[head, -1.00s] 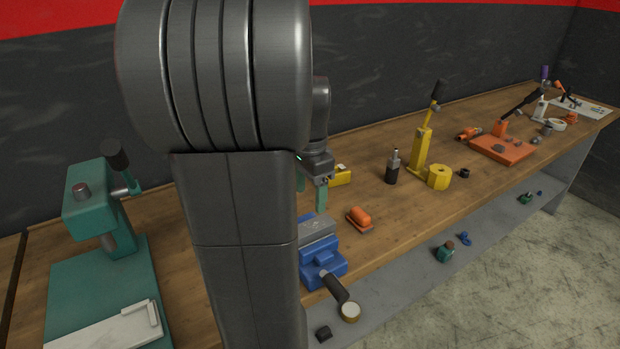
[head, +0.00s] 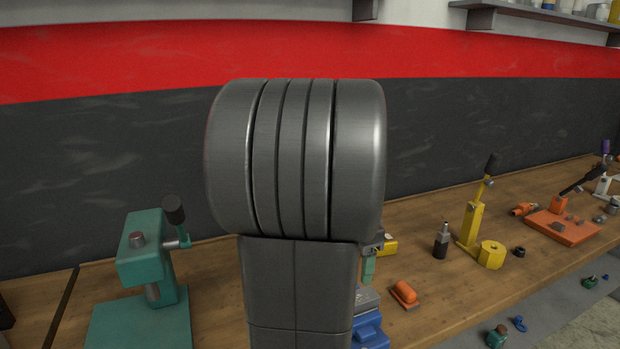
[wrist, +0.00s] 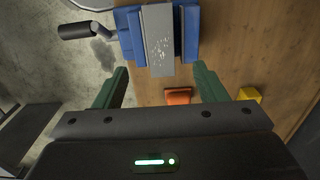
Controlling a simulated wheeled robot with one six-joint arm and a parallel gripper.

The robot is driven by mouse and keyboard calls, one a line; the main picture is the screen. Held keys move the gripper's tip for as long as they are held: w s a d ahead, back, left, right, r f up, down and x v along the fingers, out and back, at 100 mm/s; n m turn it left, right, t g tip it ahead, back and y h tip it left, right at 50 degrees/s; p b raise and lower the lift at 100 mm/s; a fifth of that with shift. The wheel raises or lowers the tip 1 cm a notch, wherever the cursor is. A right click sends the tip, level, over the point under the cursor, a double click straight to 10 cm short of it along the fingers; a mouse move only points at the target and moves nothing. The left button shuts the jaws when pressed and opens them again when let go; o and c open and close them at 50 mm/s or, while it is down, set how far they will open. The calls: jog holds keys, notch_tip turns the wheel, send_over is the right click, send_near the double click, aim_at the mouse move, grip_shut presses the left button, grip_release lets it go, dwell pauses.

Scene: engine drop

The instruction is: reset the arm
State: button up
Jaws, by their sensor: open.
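My gripper (wrist: 158,85) is open in the wrist view, its two green fingers spread wide with nothing between them. It hangs above the bench by the blue vise (wrist: 132,35), whose grey jaw block (wrist: 158,40) lies just beyond the fingertips. In the head view my arm's large dark links stand in the middle and hide most of the gripper; one green finger (head: 368,270) shows at their right edge. The blue vise (head: 370,333) is partly hidden there too.
An orange item (head: 405,293) lies on the wooden bench (head: 440,285) near the vise. A green press (head: 148,265) stands left. A black bottle (head: 441,242), yellow press (head: 471,222) and orange tray (head: 565,228) stand right. A shelf (head: 545,12) is on the wall above.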

notch_tip(320, 180, down, 11)
jog(key=shift+r, duration=0.15)
jog(key=shift+r+p, duration=0.25)
jog(key=shift+p, duration=0.05)
dwell(0.3)
